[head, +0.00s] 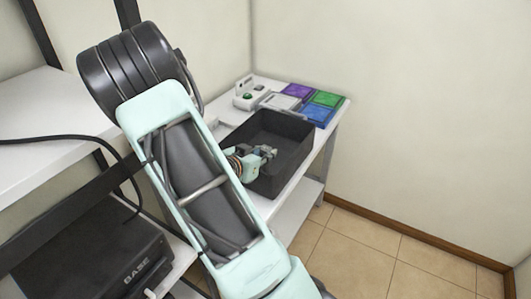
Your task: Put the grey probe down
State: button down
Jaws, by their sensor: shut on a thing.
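My gripper (266,152) is small in the head view, over the open black bin (293,158) on the white table. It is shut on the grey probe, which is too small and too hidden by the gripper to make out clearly. My arm hides the bin's left side and part of the table. I cannot tell how high the gripper is above the bin's floor.
Behind the bin are a white device with a green button (247,96), a pale grey device (280,102) and purple (298,91), green (326,99) and blue (318,114) squares. A white shelf (50,115) and dark box (95,255) stand left. Tiled floor is clear at right.

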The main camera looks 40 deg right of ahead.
jog(key=c, duration=1.7)
grip_release()
jog(key=shift+f, duration=0.1)
jog(key=shift+a+r, duration=0.2)
jog(key=shift+r, duration=0.1)
jog(key=p+v, duration=0.1)
jog(key=v, duration=0.6)
jog(key=shift+s, duration=0.1)
